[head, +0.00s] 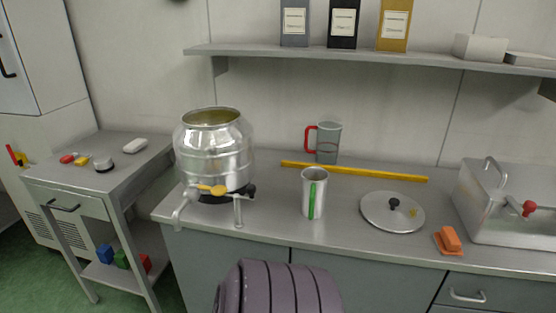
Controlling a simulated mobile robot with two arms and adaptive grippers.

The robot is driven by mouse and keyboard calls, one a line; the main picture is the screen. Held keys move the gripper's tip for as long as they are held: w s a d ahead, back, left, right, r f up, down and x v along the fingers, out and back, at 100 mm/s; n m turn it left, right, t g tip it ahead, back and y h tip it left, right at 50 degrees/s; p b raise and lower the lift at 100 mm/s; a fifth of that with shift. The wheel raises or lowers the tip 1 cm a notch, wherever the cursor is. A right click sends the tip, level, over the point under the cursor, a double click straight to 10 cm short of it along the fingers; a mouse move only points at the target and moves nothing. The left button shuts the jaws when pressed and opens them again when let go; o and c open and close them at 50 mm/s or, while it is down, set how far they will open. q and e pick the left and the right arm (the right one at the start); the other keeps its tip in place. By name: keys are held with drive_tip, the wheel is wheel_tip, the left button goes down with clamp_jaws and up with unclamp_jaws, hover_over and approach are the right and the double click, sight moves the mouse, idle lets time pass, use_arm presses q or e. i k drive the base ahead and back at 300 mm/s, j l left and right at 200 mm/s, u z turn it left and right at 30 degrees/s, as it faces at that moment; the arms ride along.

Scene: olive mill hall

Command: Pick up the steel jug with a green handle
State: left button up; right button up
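The steel jug with a green handle (306,196) stands upright near the front edge of the grey counter, in the middle of the head view. Its green handle (313,200) faces the front. A second jug with a red handle (328,143) stands behind it, against the wall. Neither of my grippers shows in the head view.
A yellow bar (355,172) lies behind the green-handled jug. A steel vat (214,150) on a stand is to its left. A round lid (381,221), an orange block (448,240) and a steel tank (505,205) are to its right. A shelf (370,57) hangs above.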

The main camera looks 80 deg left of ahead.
sight(314, 179)
drive_tip(key=u, duration=2.4)
